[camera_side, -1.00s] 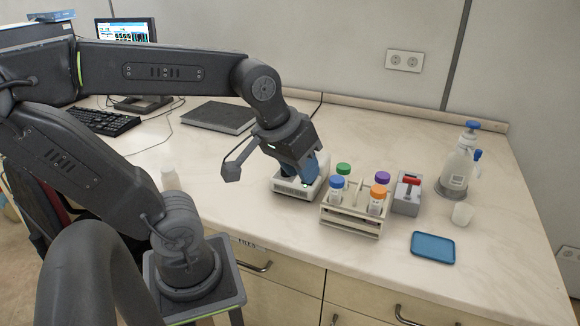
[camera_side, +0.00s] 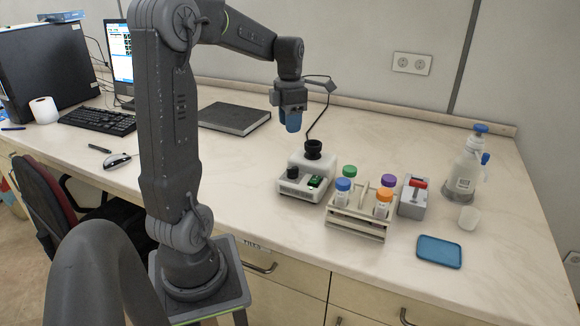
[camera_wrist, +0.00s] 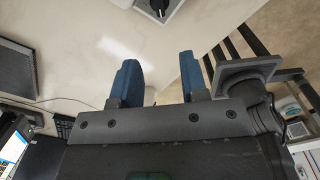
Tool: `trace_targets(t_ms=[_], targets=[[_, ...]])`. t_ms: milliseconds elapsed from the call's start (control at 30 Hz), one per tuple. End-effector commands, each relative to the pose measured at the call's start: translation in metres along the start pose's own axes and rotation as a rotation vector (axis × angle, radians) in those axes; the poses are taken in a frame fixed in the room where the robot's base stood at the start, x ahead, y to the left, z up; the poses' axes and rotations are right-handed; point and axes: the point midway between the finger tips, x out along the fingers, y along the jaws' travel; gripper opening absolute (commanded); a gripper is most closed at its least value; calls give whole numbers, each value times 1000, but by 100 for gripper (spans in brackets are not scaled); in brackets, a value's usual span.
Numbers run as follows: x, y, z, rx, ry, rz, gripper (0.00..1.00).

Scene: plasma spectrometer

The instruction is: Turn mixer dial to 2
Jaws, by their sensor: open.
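The mixer (camera_side: 307,168) is a small white device on the bench with a black cup-like top (camera_side: 313,149). Its front panel carries a black dial (camera_side: 293,172) and a green-lit switch (camera_side: 315,182). The dial's setting is too small to read. My gripper (camera_side: 293,122) hangs above the bench, behind and above the mixer, apart from it. In the wrist view my gripper's blue fingers (camera_wrist: 160,80) are spread with nothing between them. A white device with a black knob (camera_wrist: 160,6) shows partly at the top edge of that view.
A rack (camera_side: 357,222) with several capped vials stands right of the mixer. Beside it are a grey box with a red lever (camera_side: 413,198), a wash bottle (camera_side: 461,172), a small white cup (camera_side: 468,218) and a blue tray (camera_side: 439,252).

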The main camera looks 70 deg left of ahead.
Motion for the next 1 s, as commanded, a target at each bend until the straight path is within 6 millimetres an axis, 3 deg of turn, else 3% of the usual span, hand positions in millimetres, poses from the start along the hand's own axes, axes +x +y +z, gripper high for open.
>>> trace_targets(t_ms=[167,500,700,1000], targets=[[20,0,0,-3,3,-4,40],[89,-1,0,0,2,-4,40],[121,-1,0,1,1,-3,40],[136,-1,0,1,-3,0,40]])
